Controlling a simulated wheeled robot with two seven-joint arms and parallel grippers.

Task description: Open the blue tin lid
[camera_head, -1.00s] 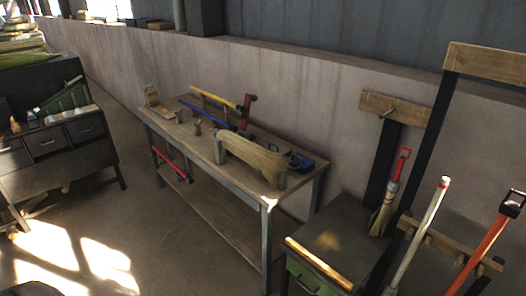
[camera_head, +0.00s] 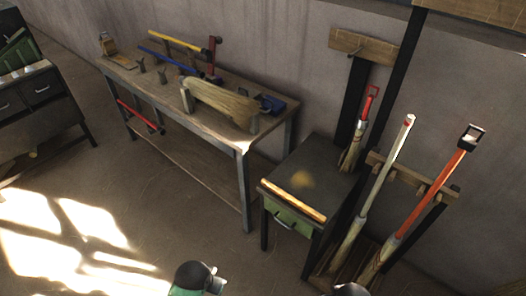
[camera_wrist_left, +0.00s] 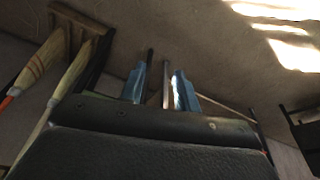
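A small dark blue object (camera_head: 269,104), probably the blue tin, sits at the right end of the workbench, behind a bundle of straw. It is small in the head view, and I cannot make out its lid. In the left wrist view my left gripper (camera_wrist_left: 160,88) shows two blue fingers apart with nothing held between them. It is away from the tin, which I cannot make out in that view. My right gripper is not in view.
The workbench (camera_head: 220,135) also holds the straw bundle (camera_head: 222,104), a yellow-handled tool (camera_head: 178,41) and a blue bar (camera_head: 165,58). A small table (camera_head: 318,170) stands right of it. Brooms (camera_head: 385,180) lean in a rack at right. The floor in front is clear.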

